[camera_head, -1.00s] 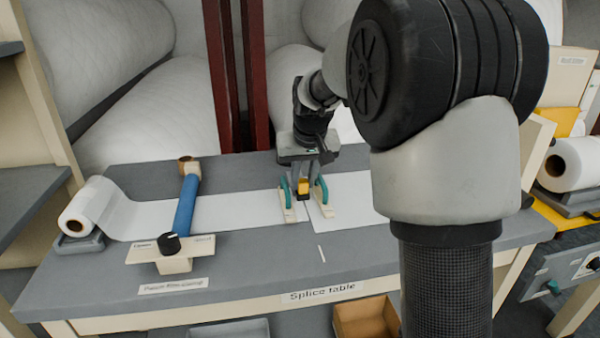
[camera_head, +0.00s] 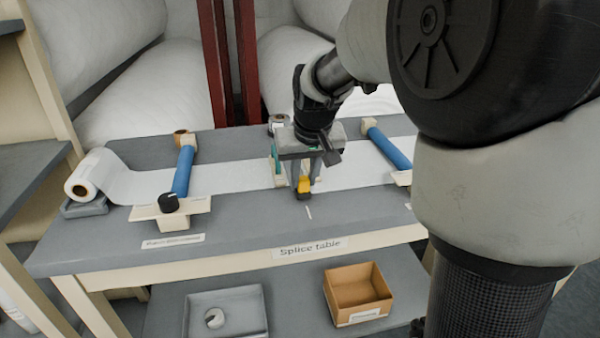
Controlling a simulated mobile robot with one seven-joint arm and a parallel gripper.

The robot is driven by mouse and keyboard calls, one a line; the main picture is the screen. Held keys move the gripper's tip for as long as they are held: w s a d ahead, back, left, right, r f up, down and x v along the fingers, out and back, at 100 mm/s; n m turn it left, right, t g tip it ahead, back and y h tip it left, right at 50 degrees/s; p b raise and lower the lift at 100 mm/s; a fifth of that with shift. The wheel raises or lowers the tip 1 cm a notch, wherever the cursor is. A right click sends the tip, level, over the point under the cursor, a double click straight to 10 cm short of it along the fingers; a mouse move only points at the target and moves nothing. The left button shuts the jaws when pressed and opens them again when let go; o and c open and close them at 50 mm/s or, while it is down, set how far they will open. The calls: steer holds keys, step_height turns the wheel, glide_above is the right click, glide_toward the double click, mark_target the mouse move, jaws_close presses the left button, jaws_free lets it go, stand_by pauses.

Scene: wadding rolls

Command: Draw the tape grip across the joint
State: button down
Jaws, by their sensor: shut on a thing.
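The splice table (camera_head: 240,225) carries a white web (camera_head: 235,178) that runs across it. My gripper (camera_head: 303,184) is shut on the yellow tape grip (camera_head: 304,188) at the front edge of the web, just behind a short white mark (camera_head: 308,213) on the table. The joint lies behind and under my gripper and is mostly hidden. A teal-and-cream clamp (camera_head: 276,165) stands just left of my gripper; the one on the right is largely covered by the fingers. I cannot make out any tape.
Blue-handled bars cross the web at left (camera_head: 184,172) and right (camera_head: 390,148). A black knob (camera_head: 168,202) sits at the left bar's front end. A white roll (camera_head: 82,187) lies at the far left. Below are a grey tray (camera_head: 225,300) and a cardboard box (camera_head: 357,288).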

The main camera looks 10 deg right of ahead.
steer(key=shift+s+f, duration=0.1)
steer(key=shift+s, duration=0.1)
steer(key=c, duration=1.5)
jaws_free()
steer(key=p+v, duration=0.4)
steer(key=v, duration=1.3)
steer(key=shift+r, duration=0.35)
